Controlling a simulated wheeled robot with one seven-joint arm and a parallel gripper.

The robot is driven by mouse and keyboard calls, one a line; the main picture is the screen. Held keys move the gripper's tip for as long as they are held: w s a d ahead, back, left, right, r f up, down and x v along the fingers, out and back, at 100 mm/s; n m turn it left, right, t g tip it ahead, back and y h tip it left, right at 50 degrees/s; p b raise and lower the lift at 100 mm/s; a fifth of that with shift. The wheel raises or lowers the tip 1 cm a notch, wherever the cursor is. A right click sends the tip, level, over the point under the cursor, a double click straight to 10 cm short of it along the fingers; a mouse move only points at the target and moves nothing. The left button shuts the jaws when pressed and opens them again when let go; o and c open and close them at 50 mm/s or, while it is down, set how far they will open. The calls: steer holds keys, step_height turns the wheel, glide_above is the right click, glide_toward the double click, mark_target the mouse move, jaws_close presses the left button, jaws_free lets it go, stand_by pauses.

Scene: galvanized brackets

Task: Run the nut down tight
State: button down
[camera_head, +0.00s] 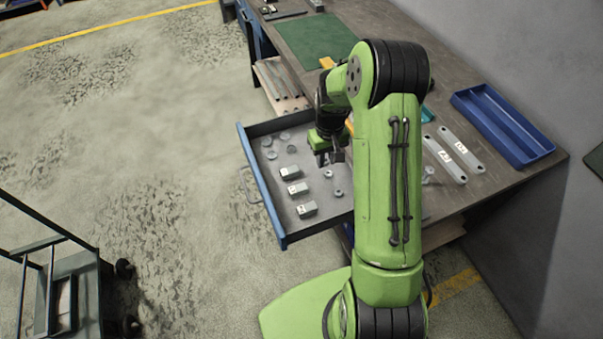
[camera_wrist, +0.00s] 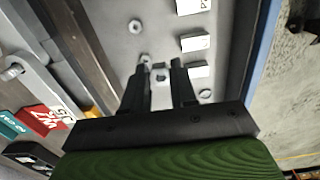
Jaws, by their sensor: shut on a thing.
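My gripper (camera_head: 330,160) is over the open drawer (camera_head: 243,160), pointing down. In the wrist view its two dark fingers (camera_wrist: 161,68) are a little apart, shut on a small grey piece (camera_wrist: 160,75) that looks like a nut, mostly hidden between them. Loose nuts lie on the drawer floor close by, one (camera_head: 328,173) near the gripper and one (camera_head: 338,193) below it. On the bench, two grey galvanized brackets (camera_head: 460,152) lie side by side. A small upright bolt or stud (camera_head: 428,171) is near their front end, partly beside my arm.
The drawer also holds several pale labelled blocks (camera_head: 299,189) and several round washers (camera_head: 272,155). A blue tray (camera_head: 505,125) and a green mat (camera_head: 315,42) are on the bench. Red (camera_wrist: 42,120) and teal (camera_wrist: 10,126) labelled items show in the wrist view. A cart (camera_head: 75,290) stands at left.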

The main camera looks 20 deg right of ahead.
steer(key=s+d+r+p, duration=0.1)
steer(key=d+r+p, duration=0.1)
steer(key=d, duration=0.3)
steer(key=s+d+r+p, duration=0.2)
steer(key=d+r, duration=0.1)
steer(key=d, duration=0.2)
steer(key=s+d+r+p, duration=0.1)
steer(key=d+r+p, duration=0.1)
steer(key=d, duration=0.4)
steer(key=shift+s+r+p, duration=0.2)
steer(key=shift+r+p, duration=0.15)
steer(key=shift+r, duration=0.5)
steer(key=shift+f+b, duration=1.65)
steer(key=shift+f, duration=0.65)
steer(key=shift+a+f+b, duration=0.1)
steer(key=shift+f+b, duration=0.75)
steer(key=shift+f, duration=0.15)
